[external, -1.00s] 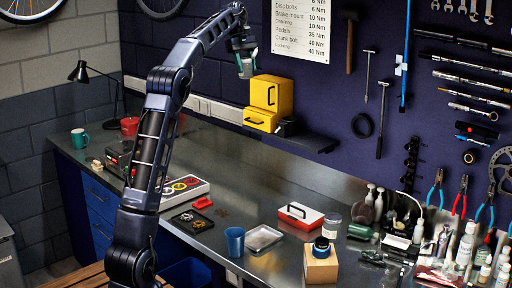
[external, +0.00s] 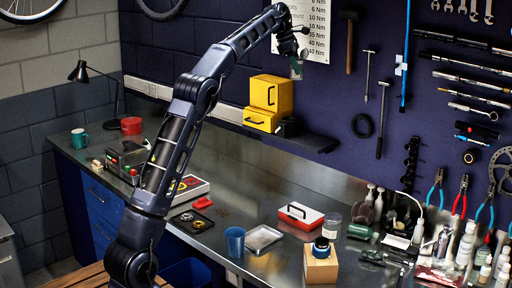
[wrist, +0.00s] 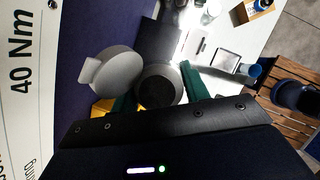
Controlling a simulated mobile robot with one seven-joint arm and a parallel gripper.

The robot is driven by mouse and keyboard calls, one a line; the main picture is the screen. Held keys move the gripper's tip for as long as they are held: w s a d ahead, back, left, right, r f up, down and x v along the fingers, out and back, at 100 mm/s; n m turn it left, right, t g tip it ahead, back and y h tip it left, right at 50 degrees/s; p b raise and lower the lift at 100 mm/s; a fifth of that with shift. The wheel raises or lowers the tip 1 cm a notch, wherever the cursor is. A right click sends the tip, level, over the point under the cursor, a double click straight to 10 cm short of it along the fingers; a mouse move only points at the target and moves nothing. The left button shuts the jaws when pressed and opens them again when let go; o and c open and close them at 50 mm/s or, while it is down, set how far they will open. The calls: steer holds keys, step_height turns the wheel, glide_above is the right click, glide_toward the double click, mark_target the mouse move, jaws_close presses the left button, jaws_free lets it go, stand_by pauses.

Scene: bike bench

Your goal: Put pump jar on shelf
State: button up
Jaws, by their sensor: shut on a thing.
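My gripper (external: 297,58) is raised in front of the wall poster, above and to the right of the yellow boxes. It is shut on the pump jar (external: 296,70), which looks small and grey-green in the external view and hangs well above the shelf. In the wrist view, a dark round part of the jar (wrist: 158,84) sits between the green fingers, with a pale grey disc beside it. The rest of the jar is hidden. The shelf (external: 314,143) is a dark ledge on the wall, and its right part is bare.
Yellow boxes (external: 271,93) and a small dark item (external: 287,128) occupy the shelf's left part. Hanging tools, including a hammer (external: 349,40), are on the wall to the right. The bench below holds a red-white box (external: 301,218) and a blue cup (external: 234,241).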

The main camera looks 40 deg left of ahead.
steer(key=w+d+n, duration=0.3)
steer(key=w+d, duration=0.1)
steer(key=d, duration=0.3)
steer(key=shift+t+y, duration=0.4)
steer(key=f, duration=2.4)
steer(key=shift+s+a+f, duration=0.2)
steer(key=shift+a+f, duration=0.1)
steer(key=shift+f, duration=0.05)
steer(key=o, duration=1.1)
steer(key=shift+f, duration=0.15)
